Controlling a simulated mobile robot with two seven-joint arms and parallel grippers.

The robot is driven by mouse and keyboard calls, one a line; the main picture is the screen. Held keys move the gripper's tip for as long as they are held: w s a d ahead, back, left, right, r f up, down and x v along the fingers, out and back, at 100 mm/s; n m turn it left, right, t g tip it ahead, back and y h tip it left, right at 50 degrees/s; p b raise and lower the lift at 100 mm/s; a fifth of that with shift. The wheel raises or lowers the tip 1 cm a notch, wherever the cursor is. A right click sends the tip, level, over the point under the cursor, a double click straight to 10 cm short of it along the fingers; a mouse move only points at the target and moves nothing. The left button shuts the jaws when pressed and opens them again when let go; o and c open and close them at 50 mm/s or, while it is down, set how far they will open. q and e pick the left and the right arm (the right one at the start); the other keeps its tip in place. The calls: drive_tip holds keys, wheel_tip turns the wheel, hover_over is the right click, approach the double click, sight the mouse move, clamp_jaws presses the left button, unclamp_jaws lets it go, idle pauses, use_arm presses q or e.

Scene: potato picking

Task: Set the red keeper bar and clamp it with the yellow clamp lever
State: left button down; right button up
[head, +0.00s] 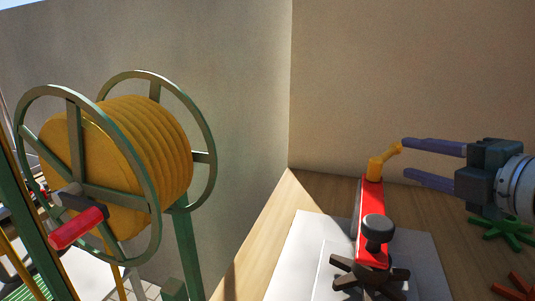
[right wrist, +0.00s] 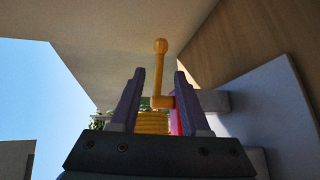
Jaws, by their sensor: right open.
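The red keeper bar (head: 371,208) lies lengthwise over a pale plate (head: 300,255) on the wooden bench. The yellow clamp lever (head: 376,168) sits at the bar's far end, its arm slanting up to the right. My right gripper (head: 404,158) is open and comes in from the right, its fingertips close to the lever's arm. In the right wrist view, the lever (right wrist: 158,73) stands upright in the gap between the fingers (right wrist: 160,72), with no visible grip on it. A sliver of the red bar (right wrist: 174,122) shows there, partly hidden by a finger. My left gripper is out of view.
A black knob (head: 378,228) stands on the bar, and a dark star-shaped handwheel (head: 369,280) is at its near end. Green (head: 503,232) and red (head: 520,287) star-shaped pieces lie at right. Walls close off the back. A yellow hose reel (head: 130,150) stands left.

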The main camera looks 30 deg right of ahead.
drive_tip(key=b+x, duration=0.1)
drive_tip(key=x, duration=0.8)
drive_tip(key=shift+w+d, duration=0.1)
drive_tip(key=shift+c, duration=0.3)
clamp_jaws()
idle(1.0)
